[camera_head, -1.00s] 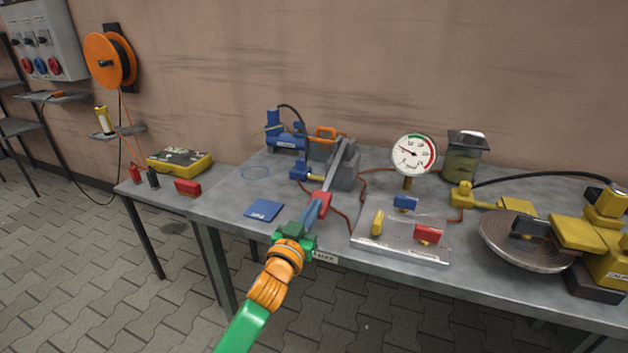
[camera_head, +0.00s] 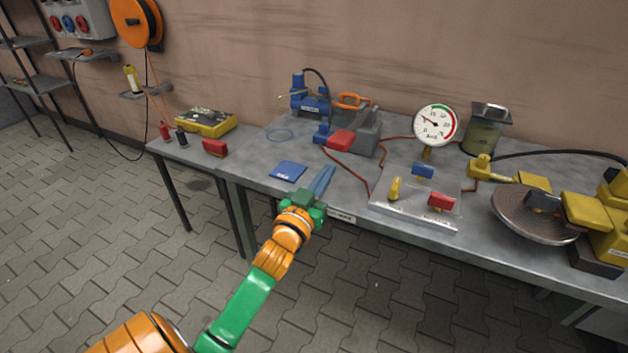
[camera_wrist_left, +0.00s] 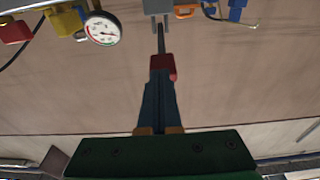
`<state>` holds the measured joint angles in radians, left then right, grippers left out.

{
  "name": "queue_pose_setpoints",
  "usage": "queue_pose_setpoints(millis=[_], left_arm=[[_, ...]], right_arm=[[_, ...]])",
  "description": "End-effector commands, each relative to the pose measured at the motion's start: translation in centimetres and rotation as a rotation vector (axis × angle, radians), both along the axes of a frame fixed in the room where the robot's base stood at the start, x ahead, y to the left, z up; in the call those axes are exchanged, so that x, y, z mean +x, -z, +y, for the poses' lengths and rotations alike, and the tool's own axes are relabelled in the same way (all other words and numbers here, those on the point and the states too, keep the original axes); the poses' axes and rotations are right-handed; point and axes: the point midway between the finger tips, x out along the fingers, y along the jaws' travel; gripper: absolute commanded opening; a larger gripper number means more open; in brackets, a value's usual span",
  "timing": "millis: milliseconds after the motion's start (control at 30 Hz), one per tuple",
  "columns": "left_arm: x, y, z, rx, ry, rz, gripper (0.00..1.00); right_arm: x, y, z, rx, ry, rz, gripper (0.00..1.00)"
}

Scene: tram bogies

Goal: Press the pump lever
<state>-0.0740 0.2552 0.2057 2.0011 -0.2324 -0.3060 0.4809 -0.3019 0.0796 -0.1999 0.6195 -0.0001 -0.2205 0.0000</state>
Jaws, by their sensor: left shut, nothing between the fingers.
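The pump (camera_head: 365,134) is a grey block on the bench with blue fittings at its left. Its lever ends in a red grip (camera_head: 341,141), which stands raised and hides most of the lever bar in the head view. In the left wrist view, which is upside down, the grey bar (camera_wrist_left: 160,38) runs from the pump to the red grip (camera_wrist_left: 168,66). My left gripper (camera_head: 326,172) is shut and empty, with its blue fingers just in front of and below the grip. The fingertips (camera_wrist_left: 160,76) overlap the grip in the wrist view; I cannot tell whether they touch.
A pressure gauge (camera_head: 436,125) and a tilted panel (camera_head: 412,213) with coloured knobs stand right of the pump. A blue plate (camera_head: 289,171) lies left of my gripper. A yellow device (camera_head: 580,210) with a round disc fills the bench's right. Red hoses cross the bench.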

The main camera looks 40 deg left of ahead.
Motion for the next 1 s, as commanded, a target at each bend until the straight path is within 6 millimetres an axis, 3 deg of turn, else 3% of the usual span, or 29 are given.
queue_pose_setpoints(millis=[100, 300, 1000], left_arm=[[-2.5, 0.4, -0.6, 0.001, 0.0, 0.001, 0.0], [-4.9, 0.5, -1.1, 0.001, -0.001, -0.001, 0.0], [-5.3, 0.4, -1.2, 0.003, -0.001, -0.003, 0.0]], right_arm=[[0.1, 0.1, 0.0, 0.0, 0.0, -0.001, 0.0], [0.2, 0.3, 0.0, 0.001, 0.0, -0.003, 0.0], [0.2, 0.2, 0.0, 0.001, 0.0, -0.003, 0.0]])
